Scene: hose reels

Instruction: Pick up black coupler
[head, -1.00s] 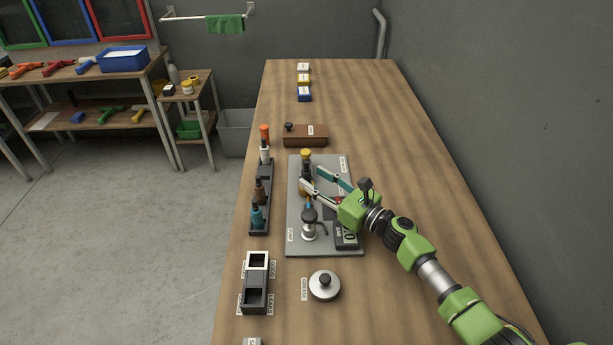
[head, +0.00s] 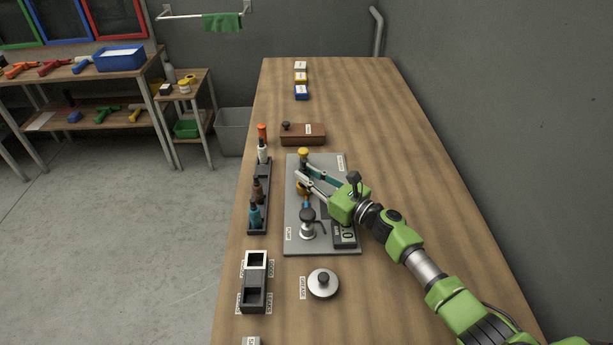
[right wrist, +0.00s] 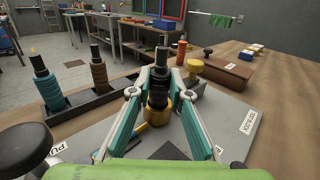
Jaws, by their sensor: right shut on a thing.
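The black coupler (right wrist: 159,93) stands upright in a brass-yellow seat (right wrist: 157,115) on the grey plate (head: 322,246). My right gripper (right wrist: 161,74) has one teal-and-grey finger on each side of the coupler and is shut on it. In the head view my right gripper (head: 299,171) reaches in from the right over the plate, and its fingers largely hide the coupler. I cannot see any gap under the coupler. My left gripper is not in view.
A dark rack (head: 260,216) left of the plate holds teal, brown and white bottle-shaped pieces. A yellow knob (head: 303,152), a pump (head: 308,223) and a display box (head: 344,236) stand on the plate. A brown block (head: 303,134) lies behind. The table's right side is clear.

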